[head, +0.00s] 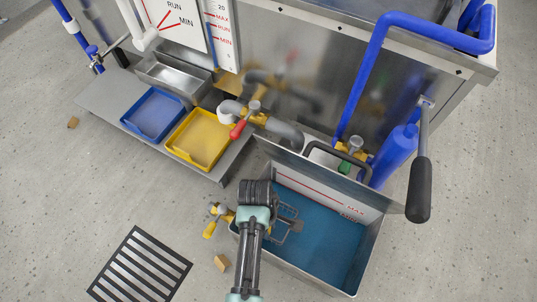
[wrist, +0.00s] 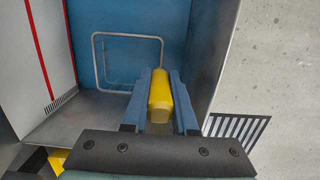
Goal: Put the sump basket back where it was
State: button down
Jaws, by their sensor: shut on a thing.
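The sump basket shows as a pale wire frame (wrist: 125,60) in the wrist view, and part of it shows beside my gripper in the head view (head: 285,232). My gripper (head: 295,225) reaches in over the left side of the open sump tank (head: 370,250). In the wrist view my gripper (wrist: 163,73) is shut on a yellow block-like grip (wrist: 160,92), which seems to be the basket's handle. The basket is inside the tank outline, over blue water. My fingers hide its join to the grip, and I cannot tell its height.
A yellow-handled valve (head: 210,229) sticks out by the tank's left wall. A black bail handle (head: 340,155) and a grey-gripped lever (head: 418,190) stand behind. Yellow (head: 228,143) and blue (head: 152,139) trays are at upper left. A floor grate (head: 140,265) lies at lower left.

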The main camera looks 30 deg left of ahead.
notch_tip(320, 180, down, 4)
jog(key=shift+r+b, duration=0.25)
jog(key=shift+b, duration=0.95)
jog(key=shift+r, duration=0.1)
jog(key=c, duration=1.2)
grip_release()
jog(key=o, duration=0.5)
jog(key=r+p, duration=0.2)
jog(key=r, duration=0.2)
jog(key=a+r+p, duration=0.1)
jog(key=r+p, duration=0.2)
jog(key=r, duration=0.1)
jog(key=r+p, duration=0.3)
jog(key=r, duration=0.1)
jog(key=shift+a, duration=0.25)
